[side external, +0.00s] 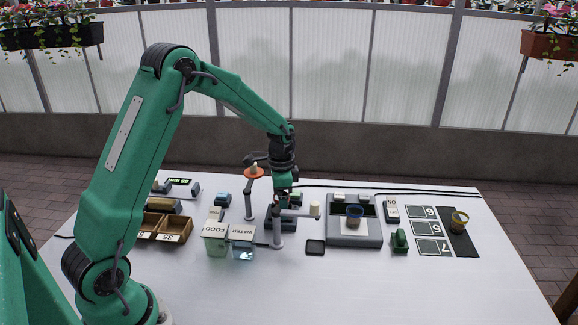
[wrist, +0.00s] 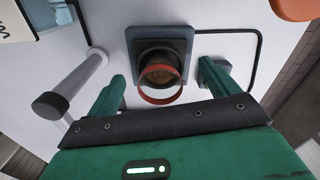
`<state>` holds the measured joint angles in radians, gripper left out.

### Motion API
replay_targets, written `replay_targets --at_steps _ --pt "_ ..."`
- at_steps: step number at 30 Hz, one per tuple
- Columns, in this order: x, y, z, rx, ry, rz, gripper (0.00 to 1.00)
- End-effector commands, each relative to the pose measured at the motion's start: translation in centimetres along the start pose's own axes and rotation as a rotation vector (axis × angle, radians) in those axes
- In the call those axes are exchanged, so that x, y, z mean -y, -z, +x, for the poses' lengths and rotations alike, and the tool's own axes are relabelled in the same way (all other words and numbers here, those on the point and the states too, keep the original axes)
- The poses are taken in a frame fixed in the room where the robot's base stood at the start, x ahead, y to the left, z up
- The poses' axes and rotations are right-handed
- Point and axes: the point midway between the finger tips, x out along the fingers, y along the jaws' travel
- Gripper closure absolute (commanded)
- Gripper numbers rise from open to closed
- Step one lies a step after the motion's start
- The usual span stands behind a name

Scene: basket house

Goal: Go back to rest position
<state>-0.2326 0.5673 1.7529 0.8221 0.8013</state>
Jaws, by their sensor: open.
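My gripper (wrist: 166,92) is open in the wrist view, with its two green fingers apart. Between and just beyond the fingers is a cup with a red rim (wrist: 160,95), standing on a dark square base (wrist: 172,40). I cannot tell from this view whether the fingers are at the cup's height. In the side external view my gripper (side external: 283,200) points down over the middle of the table, and its fingertips are partly hidden among the devices there.
FOOD (side external: 215,240) and WATER (side external: 243,243) containers are left of my gripper. The front of the white table (side external: 400,290) is clear.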

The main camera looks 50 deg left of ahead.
Motion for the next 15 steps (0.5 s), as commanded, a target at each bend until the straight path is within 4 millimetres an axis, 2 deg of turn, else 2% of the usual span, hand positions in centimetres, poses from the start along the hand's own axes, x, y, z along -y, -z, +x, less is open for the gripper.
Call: replay_targets --at_steps 15 --pt "0.0 0.0 -1.6 -0.001 0.001 0.0 0.13"
